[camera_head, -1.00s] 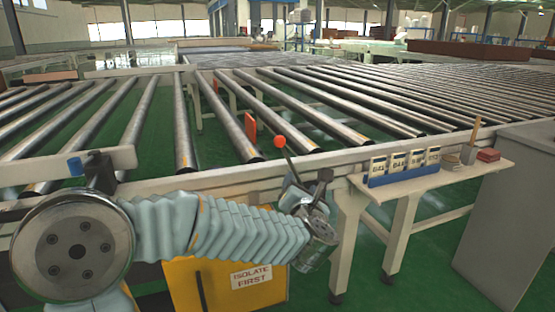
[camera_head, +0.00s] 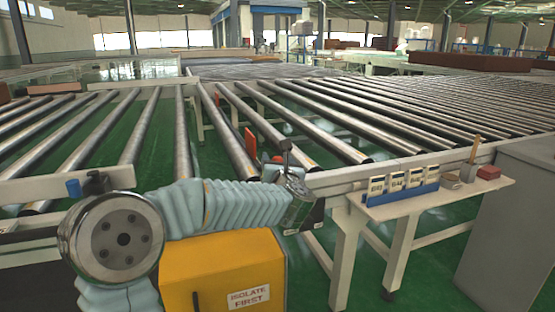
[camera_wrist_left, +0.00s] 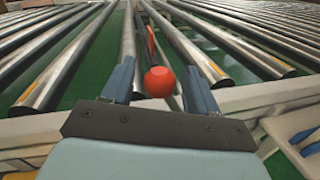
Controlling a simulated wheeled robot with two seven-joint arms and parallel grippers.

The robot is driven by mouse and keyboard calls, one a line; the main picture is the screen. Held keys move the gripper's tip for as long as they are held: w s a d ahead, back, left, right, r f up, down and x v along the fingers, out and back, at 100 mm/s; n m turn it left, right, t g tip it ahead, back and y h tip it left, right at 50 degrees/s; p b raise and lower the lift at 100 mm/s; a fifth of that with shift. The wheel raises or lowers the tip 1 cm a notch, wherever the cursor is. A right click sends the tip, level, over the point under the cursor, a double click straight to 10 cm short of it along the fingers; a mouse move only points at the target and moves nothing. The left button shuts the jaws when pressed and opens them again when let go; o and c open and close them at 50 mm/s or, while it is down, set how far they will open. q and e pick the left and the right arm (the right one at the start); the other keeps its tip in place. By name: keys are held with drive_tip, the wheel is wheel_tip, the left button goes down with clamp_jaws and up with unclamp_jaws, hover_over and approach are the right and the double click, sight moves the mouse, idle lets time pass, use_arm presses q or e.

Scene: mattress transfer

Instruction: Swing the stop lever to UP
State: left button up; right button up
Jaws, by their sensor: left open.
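The stop lever ends in a red ball knob (camera_head: 277,160), at the near frame of the roller conveyor in the head view. The knob is partly hidden there by my left gripper (camera_head: 279,163). In the left wrist view the round red knob (camera_wrist_left: 159,82) lies between the two blue-grey fingers of my left gripper (camera_wrist_left: 160,70), with a gap on each side. The fingers are open. The lever's rod is mostly hidden, and I see no UP marking. My right gripper is out of view.
A yellow box (camera_head: 225,270) labelled "ISOLATE FIRST" stands below my left arm. A side shelf (camera_head: 430,201) to the right holds a blue rack (camera_head: 402,193) with cards. A grey cabinet (camera_head: 520,225) stands at far right. Metal rollers (camera_head: 340,130) stretch behind.

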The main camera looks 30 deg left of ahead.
use_arm(q)
drive_tip(key=shift+w+a, duration=0.1)
drive_tip(key=shift+w, duration=0.05)
clamp_jaws()
idle(0.4)
